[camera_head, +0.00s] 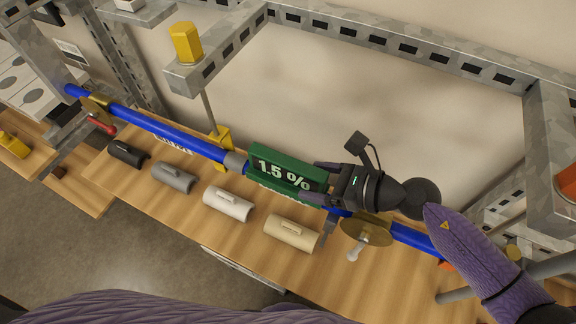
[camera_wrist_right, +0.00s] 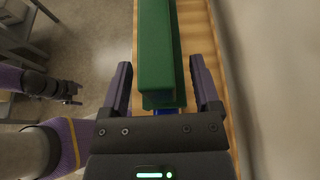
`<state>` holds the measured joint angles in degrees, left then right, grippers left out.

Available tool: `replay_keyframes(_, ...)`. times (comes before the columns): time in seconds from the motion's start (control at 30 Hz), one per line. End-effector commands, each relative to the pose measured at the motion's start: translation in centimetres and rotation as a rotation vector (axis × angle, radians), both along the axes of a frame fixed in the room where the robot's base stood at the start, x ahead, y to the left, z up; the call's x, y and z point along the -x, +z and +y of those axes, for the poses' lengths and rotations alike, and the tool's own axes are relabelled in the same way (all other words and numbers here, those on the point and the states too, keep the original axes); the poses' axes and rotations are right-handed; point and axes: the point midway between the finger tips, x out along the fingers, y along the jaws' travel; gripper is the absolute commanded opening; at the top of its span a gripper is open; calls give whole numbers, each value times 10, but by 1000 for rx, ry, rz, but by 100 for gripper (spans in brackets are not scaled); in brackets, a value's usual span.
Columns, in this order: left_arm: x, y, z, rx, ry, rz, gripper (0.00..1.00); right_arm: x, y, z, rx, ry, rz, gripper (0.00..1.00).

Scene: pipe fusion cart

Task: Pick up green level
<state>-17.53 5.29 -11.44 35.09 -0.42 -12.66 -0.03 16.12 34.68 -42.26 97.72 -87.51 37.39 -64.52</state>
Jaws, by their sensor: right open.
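In the right wrist view, the level (camera_wrist_right: 158,50) runs lengthwise away from my right gripper (camera_wrist_right: 163,84). My right gripper (camera_head: 317,182) is open, with its fingers on either side of the level's near end. Gaps show between the level and both fingers in the wrist view. My left gripper (camera_wrist_right: 70,90) shows small at the left of the wrist view, away from the level; its jaw state is unclear.
Black (camera_head: 127,154), grey (camera_head: 173,178), white (camera_head: 228,204) and beige (camera_head: 291,232) half-round pieces lie on the wooden top (camera_head: 215,235) in front of the pipe. A yellow-knobbed post (camera_head: 187,42) and a slotted metal frame (camera_head: 400,45) stand behind. A brass clamp (camera_head: 367,229) is below my right gripper.

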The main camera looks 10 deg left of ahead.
Motion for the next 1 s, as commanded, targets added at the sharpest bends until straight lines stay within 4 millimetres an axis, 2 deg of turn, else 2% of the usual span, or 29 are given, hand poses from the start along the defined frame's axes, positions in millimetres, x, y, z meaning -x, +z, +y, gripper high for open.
replay_keyframes(0.1, -4, 1, -2, 3, 1, -8, 84, -4, -5, 13, -1, 0, 0, 79)
replay_keyframes(0.3, -6, 1, -7, 13, 3, -14, 84, -4, -6, 14, -1, 0, 0, 79)
replay_keyframes(0.37, -7, 1, -9, 15, 5, -14, 84, -4, -6, 14, -1, 0, 0, 69)
replay_keyframes(0.6, -7, 1, -9, 15, 5, -15, 84, -4, -5, 13, -1, 0, 1, 18)
replay_keyframes(0.7, -7, 1, -8, 13, 5, -16, 84, -4, -5, 13, -1, 0, 1, 0)
replay_keyframes(1.0, -7, 1, -4, 7, 3, -14, 84, -4, -5, 13, -2, -1, 0, 0)
